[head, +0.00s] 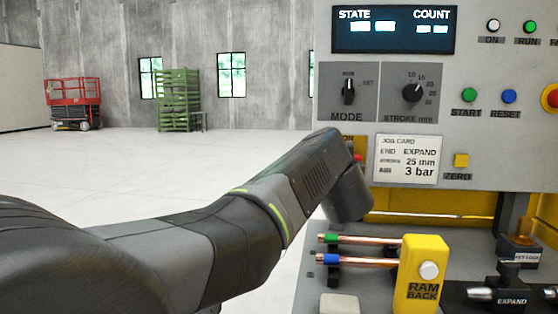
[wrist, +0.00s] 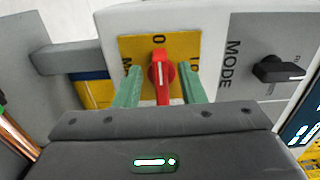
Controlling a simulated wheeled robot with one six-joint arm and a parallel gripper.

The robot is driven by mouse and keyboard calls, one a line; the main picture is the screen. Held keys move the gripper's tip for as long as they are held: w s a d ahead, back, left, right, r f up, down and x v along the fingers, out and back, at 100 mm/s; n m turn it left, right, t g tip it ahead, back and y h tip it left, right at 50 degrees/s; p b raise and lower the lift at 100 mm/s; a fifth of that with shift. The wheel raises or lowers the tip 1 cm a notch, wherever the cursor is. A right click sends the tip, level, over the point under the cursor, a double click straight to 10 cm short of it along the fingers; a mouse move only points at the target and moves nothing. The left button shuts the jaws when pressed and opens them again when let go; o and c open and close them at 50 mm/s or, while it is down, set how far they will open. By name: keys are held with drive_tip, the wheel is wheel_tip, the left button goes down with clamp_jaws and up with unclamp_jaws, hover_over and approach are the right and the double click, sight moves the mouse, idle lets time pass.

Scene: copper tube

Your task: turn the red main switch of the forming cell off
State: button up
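The red main switch (wrist: 162,78) sits on a yellow plate (wrist: 140,46) in the wrist view. My gripper (wrist: 159,82) is open, with one green finger on each side of the handle and a visible gap on both sides. In the head view only a sliver of the red switch (head: 357,157) and a strip of its yellow plate (head: 348,140) show. My arm hides the rest, and my fingers are hidden there.
The black MODE knob (wrist: 281,71) is beside the plate; it also shows in the head view (head: 348,91). A job card (head: 406,159) is right of my wrist. Below are copper tubes (head: 362,260) and a yellow RAM BACK block (head: 424,265).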

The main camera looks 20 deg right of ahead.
drive_tip(key=v, duration=1.3)
drive_tip(key=shift+w, duration=0.1)
drive_tip(key=x, duration=1.3)
drive_tip(key=shift+w+d, duration=0.2)
drive_tip(key=shift+w, duration=0.1)
drive_tip(key=shift+s, duration=0.1)
drive_tip(key=v, duration=1.4)
drive_tip(key=w+d+r+m+p, duration=0.1)
drive_tip(key=w+d+m+p, duration=0.4)
drive_tip(key=w, duration=0.7)
drive_tip(key=shift+w+d, duration=0.15)
drive_tip(key=shift+d, duration=0.85)
